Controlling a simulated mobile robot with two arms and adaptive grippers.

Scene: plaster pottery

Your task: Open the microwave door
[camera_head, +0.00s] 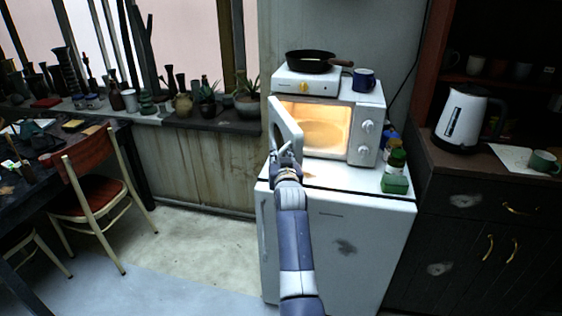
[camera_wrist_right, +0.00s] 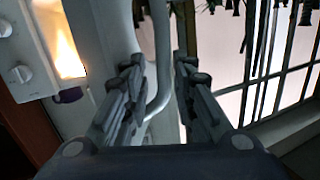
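The white microwave (camera_head: 360,150) stands on the white fridge, with its lit inside showing. Its door (camera_head: 285,121) stands swung open at the left of the opening. My right gripper (camera_head: 285,156) is at the lower outer side of the door. In the right wrist view, the gripper (camera_wrist_right: 162,88) has its fingers apart. The pale curved door handle (camera_wrist_right: 163,60) runs in the gap between them, with space visible beside the right-hand finger. Contact with the handle is unclear. My left gripper is in neither view.
A kettle (camera_head: 463,120) is on the dark cabinet. Potted plants (camera_head: 247,103) line the sill at left. Floor left of the fridge (camera_head: 340,240) is clear.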

